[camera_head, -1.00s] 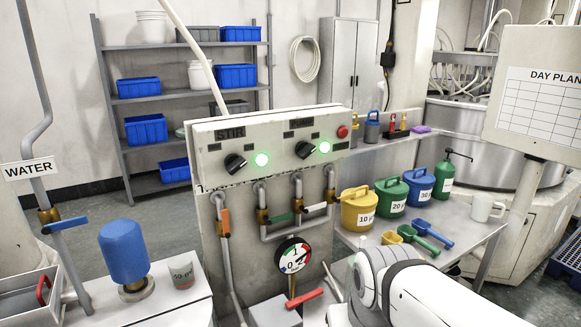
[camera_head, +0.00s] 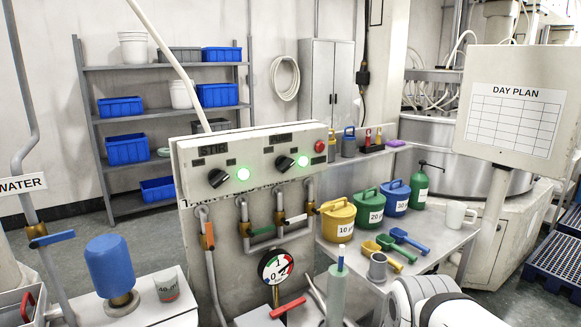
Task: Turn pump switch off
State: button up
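The control panel (camera_head: 262,172) stands in the middle of the head view. The left knob (camera_head: 219,178) sits under the label STIR. The right knob (camera_head: 285,163) sits under a label too small to read; which one is the pump switch I cannot confirm from that text. A white part of my arm shows at the bottom right, apart from the panel. My gripper is not in view.
Below the panel are pipes with valve handles, a pressure gauge (camera_head: 276,267) and a red lever (camera_head: 288,307). A red button (camera_head: 320,146) is at the panel's upper right. A table (camera_head: 436,247) with coloured cans and scoops stands right. A blue-topped cylinder (camera_head: 337,290) stands in front.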

aim_at(282, 163)
jog(key=u, duration=0.05)
jog(key=i, duration=1)
jog(key=z, duration=0.05)
